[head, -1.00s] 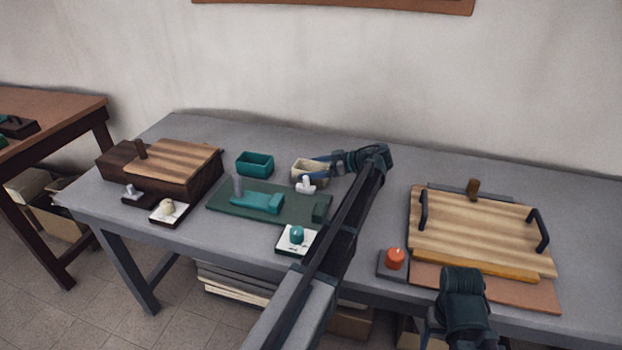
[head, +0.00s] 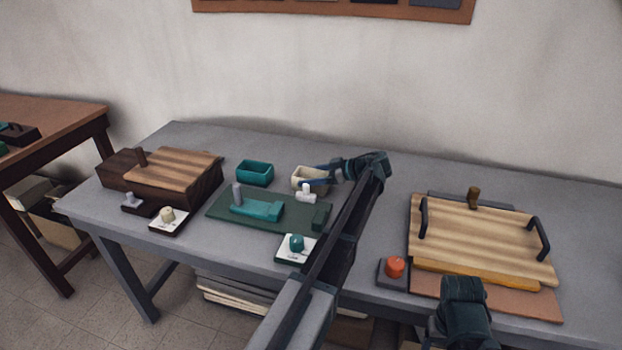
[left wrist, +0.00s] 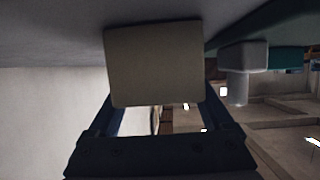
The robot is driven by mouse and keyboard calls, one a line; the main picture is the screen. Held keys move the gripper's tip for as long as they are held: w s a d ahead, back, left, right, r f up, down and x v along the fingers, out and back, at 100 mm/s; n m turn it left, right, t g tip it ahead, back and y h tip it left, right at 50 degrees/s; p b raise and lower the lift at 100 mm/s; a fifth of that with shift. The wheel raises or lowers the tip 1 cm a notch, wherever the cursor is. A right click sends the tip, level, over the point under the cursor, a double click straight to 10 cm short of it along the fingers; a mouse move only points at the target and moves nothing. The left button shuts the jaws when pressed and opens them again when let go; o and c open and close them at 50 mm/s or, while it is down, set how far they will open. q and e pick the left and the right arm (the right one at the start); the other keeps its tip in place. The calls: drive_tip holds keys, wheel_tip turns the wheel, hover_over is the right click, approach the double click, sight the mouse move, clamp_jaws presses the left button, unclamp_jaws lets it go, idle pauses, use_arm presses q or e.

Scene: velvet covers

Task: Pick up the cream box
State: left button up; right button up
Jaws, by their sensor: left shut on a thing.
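The cream box (head: 299,183) is a small open box on the grey table, left of my left gripper (head: 318,176). My left arm reaches in from the bottom, and its fingers are shut on the box from the right. In the left wrist view the cream box (left wrist: 152,68) fills the top middle, held by the left gripper (left wrist: 158,105), with a finger at each side. I cannot tell whether its bottom is clear of the table. Part of my right arm shows at the lower right, but its gripper does not.
A teal box (head: 255,173) stands left of the cream box. A white knob (head: 306,194) is close in front, on or beside the green mat (head: 222,208). A dark block with a striped lid (head: 165,172) is at left, a handled wooden board (head: 480,235) at right.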

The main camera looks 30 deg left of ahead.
wheel_tip(320, 180, up, 10)
drive_tip(key=p, duration=0.9)
drive_tip(key=shift+p, duration=0.3)
